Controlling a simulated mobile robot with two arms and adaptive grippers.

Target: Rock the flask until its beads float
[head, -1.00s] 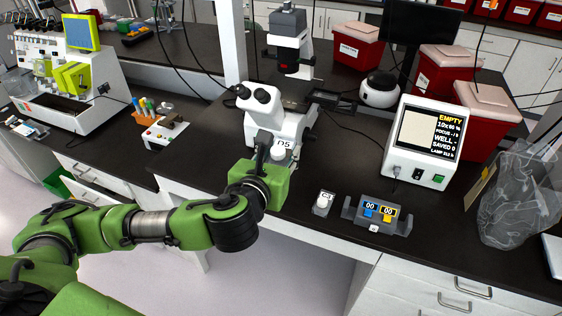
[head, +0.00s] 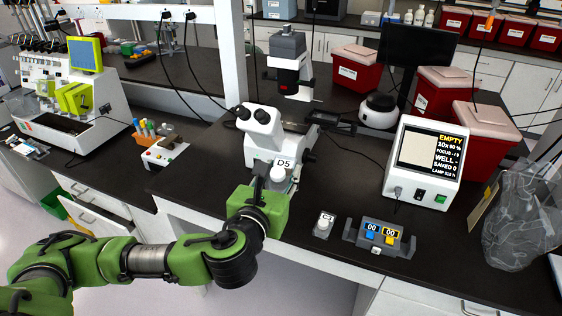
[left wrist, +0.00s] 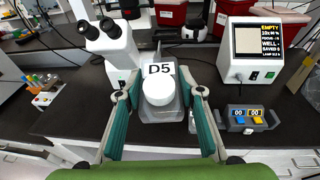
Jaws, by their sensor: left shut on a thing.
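A clear flask with a white cap and a tag reading D5 (head: 279,174) is in my left gripper, in front of the microscope. In the left wrist view the flask (left wrist: 158,91) sits between the two green-padded fingers of my left gripper (left wrist: 160,99), which is shut on it. Its cap faces that camera. Beads inside cannot be made out. A second small capped flask (head: 323,226) with a tag stands on the bench to the right. My right gripper is not in view.
The microscope (head: 262,125) stands close behind the held flask. A grey counter with 00 displays (head: 380,238) and a monitor box reading EMPTY (head: 425,165) are to the right. A clear bag (head: 520,225) hangs at far right. The front bench edge is near my arm.

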